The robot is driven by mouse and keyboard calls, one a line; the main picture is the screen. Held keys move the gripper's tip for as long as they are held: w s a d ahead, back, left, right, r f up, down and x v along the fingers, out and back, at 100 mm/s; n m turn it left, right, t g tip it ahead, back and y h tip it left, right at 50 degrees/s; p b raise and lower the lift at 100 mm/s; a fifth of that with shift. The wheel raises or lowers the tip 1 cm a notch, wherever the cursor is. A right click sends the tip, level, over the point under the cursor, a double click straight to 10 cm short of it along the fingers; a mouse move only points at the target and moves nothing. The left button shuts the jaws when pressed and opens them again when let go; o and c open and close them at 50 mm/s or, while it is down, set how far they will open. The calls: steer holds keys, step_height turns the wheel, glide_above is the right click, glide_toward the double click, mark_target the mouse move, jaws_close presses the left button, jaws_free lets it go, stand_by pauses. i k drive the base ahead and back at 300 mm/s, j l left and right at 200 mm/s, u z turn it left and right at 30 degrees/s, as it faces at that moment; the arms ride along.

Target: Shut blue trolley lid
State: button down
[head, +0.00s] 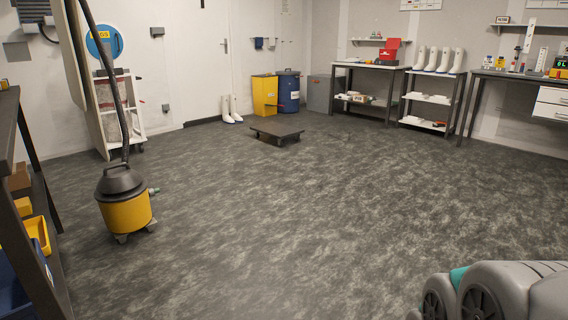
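No blue trolley with a lid can be made out for certain in the head view. A blue drum-shaped bin (288,92) stands at the back wall, and its top looks closed. A low flat dark dolly (277,131) stands on the floor in front of it, with nothing on it. A white wheeled rack (126,116) stands at the left wall, with a round blue disc (104,41) near its top. My gripper is not in view.
A yellow vacuum (126,212) with an upright hose stands at left, near a dark shelf (38,262). A yellow bin (264,95) and white boots (231,108) are at the back. Benches (368,66) line the back right. The middle floor is clear.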

mark_target(112, 40)
steer(key=i+j+u, duration=0.15)
steer(key=i+u, duration=0.25)
steer(key=i, duration=0.25)
steer(key=i+l+u, duration=0.1)
steer(key=i+u, duration=0.3)
steer(key=i, duration=0.2)
steer(key=i+l+u, duration=0.35)
steer(key=i, duration=0.3)
steer(key=i+z, duration=0.15)
steer(key=i, duration=0.4)
steer(key=i+j+z, duration=0.15)
steer(key=i, duration=0.35)
steer(key=i+j+z, duration=0.15)
steer(key=i, duration=0.4)
steer(key=i+j+z, duration=0.15)
steer(key=i, duration=0.4)
steer(key=i+u, duration=0.1)
steer(key=i, duration=0.7)
steer(key=i+u, duration=0.15)
steer(key=i, duration=0.6)
steer(key=i+l+u, duration=0.1)
steer(key=i, duration=0.7)
